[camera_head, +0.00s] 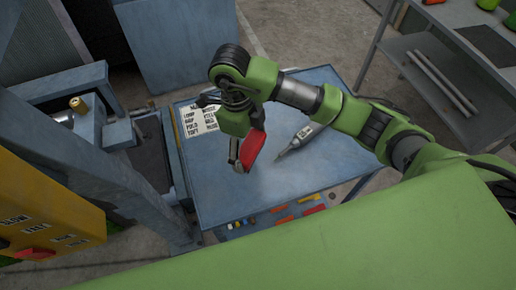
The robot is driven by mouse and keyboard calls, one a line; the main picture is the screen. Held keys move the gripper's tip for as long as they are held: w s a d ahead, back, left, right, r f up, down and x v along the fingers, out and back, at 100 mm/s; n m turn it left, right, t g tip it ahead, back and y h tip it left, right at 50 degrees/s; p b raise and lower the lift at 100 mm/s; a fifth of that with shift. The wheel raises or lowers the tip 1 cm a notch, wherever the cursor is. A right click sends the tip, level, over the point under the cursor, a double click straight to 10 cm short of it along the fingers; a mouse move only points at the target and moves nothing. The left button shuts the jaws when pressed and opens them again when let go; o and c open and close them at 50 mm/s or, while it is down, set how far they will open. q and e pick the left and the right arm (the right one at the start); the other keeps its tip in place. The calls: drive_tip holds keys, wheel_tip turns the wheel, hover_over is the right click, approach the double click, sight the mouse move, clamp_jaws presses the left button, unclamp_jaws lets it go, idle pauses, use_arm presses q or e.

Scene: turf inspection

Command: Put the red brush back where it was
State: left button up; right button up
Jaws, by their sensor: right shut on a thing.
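My right gripper (240,158) hangs over the left part of the blue table (245,195), reached by my green arm from the right. It is shut on the red brush (252,148), which is tilted and partly hidden by the gripper and wrist. I cannot tell whether the brush touches the tabletop. My left gripper is not in view.
A grey pointed tool (298,140) lies on the table right of the brush. A sheet with printed words (200,118) lies at the table's back left. A grey-blue machine (120,170) stands close on the left.

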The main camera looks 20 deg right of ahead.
sight(255, 147)
drive_tip(key=d+f, duration=0.1)
drive_tip(key=w+d+f+p, duration=0.1)
drive_tip(key=f, duration=0.1)
drive_tip(key=shift+w, duration=0.15)
drive_tip(key=shift+d+f, duration=0.15)
drive_tip(key=f, duration=0.1)
drive_tip(key=f+p, duration=0.1)
drive_tip(key=f, duration=0.1)
drive_tip(key=shift+w+d+f, duration=0.2)
drive_tip(key=shift+d, duration=0.05)
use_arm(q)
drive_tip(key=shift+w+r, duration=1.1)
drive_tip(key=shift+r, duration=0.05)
use_arm(e)
drive_tip(key=shift+f, duration=0.25)
drive_tip(key=o, duration=1)
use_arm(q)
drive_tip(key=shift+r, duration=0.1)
use_arm(e)
drive_tip(key=shift+r, duration=0.1)
